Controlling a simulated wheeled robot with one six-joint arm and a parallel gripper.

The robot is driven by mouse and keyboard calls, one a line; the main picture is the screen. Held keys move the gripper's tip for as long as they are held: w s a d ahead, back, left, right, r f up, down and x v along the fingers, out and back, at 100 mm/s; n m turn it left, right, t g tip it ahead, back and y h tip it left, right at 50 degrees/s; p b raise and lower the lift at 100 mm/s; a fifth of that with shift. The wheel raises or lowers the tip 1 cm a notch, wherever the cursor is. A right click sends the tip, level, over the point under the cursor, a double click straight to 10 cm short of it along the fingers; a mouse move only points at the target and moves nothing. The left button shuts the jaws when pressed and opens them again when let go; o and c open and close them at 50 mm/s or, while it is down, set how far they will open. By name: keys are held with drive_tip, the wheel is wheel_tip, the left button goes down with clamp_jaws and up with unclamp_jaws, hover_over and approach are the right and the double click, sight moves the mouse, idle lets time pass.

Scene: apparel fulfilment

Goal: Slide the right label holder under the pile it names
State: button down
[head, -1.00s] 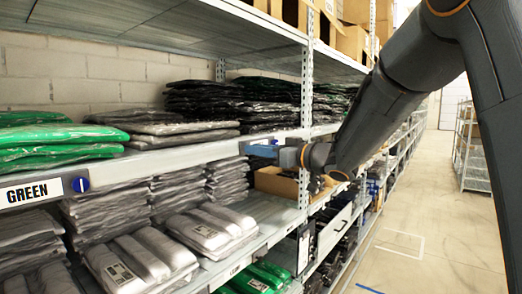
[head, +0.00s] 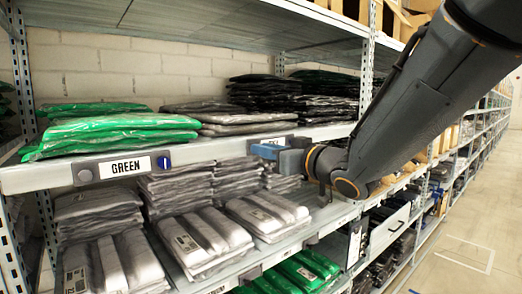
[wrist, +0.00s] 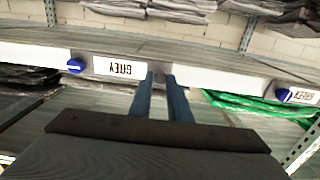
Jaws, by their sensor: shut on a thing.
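The GREEN label holder (head: 127,166), white with a blue knob, is on the shelf's front lip under the green bagged pile (head: 120,127). The GREY label holder (head: 272,143) is partly hidden behind my gripper (head: 263,153) in the head view. In the wrist view the GREY label (wrist: 120,68) appears upside down, with a blue knob at its left. My gripper's two blue fingers (wrist: 160,80) are shut on the holder's end beside the label. The grey bagged pile (head: 235,122) lies right of the green one, with black bagged piles (head: 265,92) further right.
A shelf upright (head: 367,70) stands right of my gripper. The lower shelf holds several stacks of grey packs (head: 203,238) close below. Green packs (head: 305,268) lie lower still. The aisle floor (head: 465,225) at the right is clear.

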drive_tip(key=c, duration=1.7)
unclamp_jaws()
drive_tip(key=shift+a, duration=0.1)
drive_tip(key=shift+o, duration=0.2)
drive_tip(key=shift+s, duration=0.1)
drive_tip(key=b+v, duration=0.2)
drive_tip(key=v, duration=0.5)
drive_tip(key=shift+s+d, duration=0.25)
drive_tip(key=shift+d, duration=0.05)
